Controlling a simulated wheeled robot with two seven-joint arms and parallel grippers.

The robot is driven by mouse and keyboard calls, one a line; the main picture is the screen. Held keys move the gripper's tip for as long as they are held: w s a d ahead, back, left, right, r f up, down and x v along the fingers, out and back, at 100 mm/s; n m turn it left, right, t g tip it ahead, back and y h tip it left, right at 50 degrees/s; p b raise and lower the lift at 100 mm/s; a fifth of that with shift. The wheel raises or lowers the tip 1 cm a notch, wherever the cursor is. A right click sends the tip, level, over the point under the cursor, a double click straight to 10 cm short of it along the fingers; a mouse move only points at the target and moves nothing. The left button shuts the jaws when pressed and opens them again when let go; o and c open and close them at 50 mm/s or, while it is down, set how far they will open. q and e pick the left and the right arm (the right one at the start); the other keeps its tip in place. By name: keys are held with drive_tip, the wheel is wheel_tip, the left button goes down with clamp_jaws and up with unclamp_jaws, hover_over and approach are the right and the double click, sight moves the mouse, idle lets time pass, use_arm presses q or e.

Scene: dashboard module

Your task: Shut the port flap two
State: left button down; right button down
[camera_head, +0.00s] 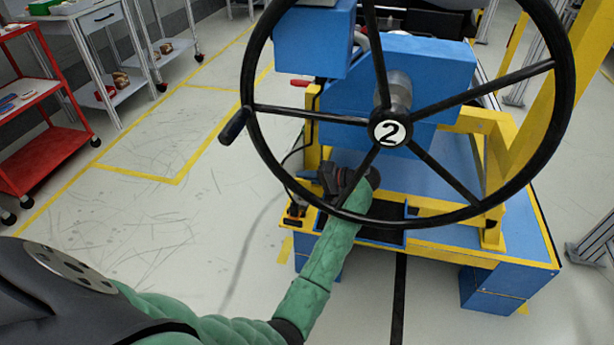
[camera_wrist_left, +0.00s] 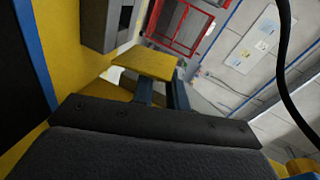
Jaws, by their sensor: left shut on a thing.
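The blue dashboard module (camera_head: 445,75) stands on a yellow and blue base, behind a black steering wheel (camera_head: 247,70) with a white "2" hub (camera_head: 390,132). My left arm in its green sleeve reaches under the wheel's lower left rim. My left gripper (camera_head: 326,178) is at the module's left side, partly hidden by the wheel. In the left wrist view my gripper's fingers (camera_wrist_left: 160,90) meet a small yellow plate (camera_wrist_left: 147,62) and are shut on it. I cannot tell for sure that this plate is port flap two. My right gripper is not in view.
The wheel has a black knob (camera_head: 235,126) at its left. A red handle (camera_head: 300,83) sticks out behind the wheel. A grey box (camera_wrist_left: 103,25) is beside the yellow plate. A red cart (camera_head: 45,140) and grey tables stand far left. Floor left of the module is clear.

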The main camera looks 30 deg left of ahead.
use_arm(q)
drive_tip(key=shift+s+d+n, duration=0.1)
drive_tip(key=shift+s+n, duration=0.25)
drive_tip(key=shift+n, duration=0.25)
drive_tip(key=c, duration=1.7)
unclamp_jaws()
